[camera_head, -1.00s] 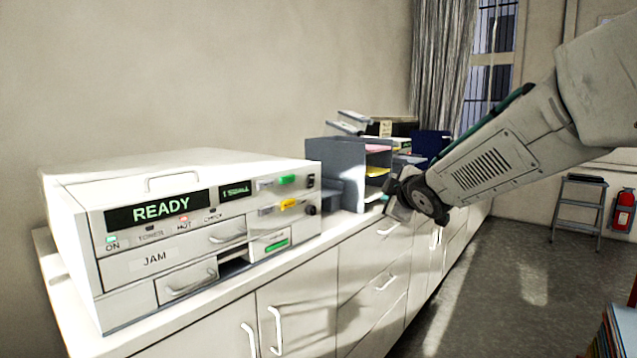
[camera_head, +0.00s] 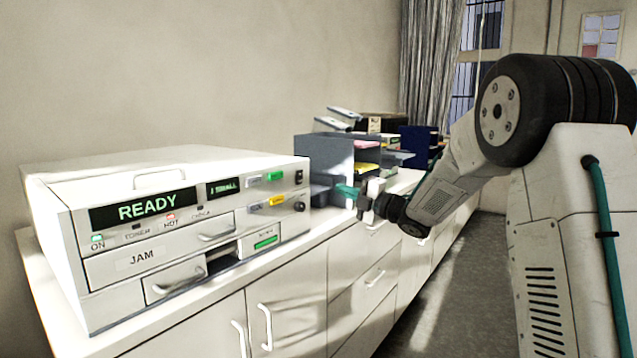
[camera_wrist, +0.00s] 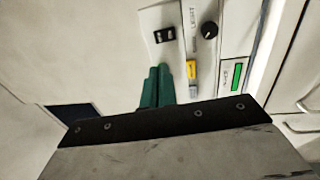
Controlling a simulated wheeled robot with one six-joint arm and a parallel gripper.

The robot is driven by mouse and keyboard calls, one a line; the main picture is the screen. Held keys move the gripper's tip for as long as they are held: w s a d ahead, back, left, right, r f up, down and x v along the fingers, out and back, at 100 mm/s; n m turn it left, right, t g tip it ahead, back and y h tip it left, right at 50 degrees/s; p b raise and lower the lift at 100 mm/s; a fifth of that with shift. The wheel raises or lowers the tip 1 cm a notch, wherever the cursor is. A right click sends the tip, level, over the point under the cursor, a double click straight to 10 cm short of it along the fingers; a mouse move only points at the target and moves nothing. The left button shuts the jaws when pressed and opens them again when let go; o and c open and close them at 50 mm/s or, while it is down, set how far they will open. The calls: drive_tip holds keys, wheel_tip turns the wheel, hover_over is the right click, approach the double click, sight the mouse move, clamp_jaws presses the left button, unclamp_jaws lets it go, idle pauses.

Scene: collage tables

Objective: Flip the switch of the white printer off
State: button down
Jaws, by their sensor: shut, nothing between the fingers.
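The white printer (camera_head: 180,165) stands on the counter at the left, its display reading READY and its ON light green. Its small black rocker switch (camera_head: 298,177) is at the right end of the front panel, above a black knob (camera_head: 299,206). In the wrist view the switch (camera_wrist: 164,35) lies just beyond my teal fingertips (camera_wrist: 157,70), with the knob (camera_wrist: 210,29) to its right. My gripper (camera_head: 346,190) is shut and empty, right of the printer's front right corner and apart from the switch. Which way the rocker is tipped is too small to tell.
A grey paper organizer (camera_head: 325,165) stands right behind my gripper on the counter (camera_head: 215,308). A yellow slider (camera_wrist: 192,70) sits near the switch. A dark blue box (camera_head: 418,138) stands farther back. The floor along the cabinets is clear.

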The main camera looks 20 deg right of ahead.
sight(299, 174)
drive_tip(key=x, duration=1.3)
drive_tip(key=shift+w+a, duration=0.2)
drive_tip(key=shift+w, duration=0.1)
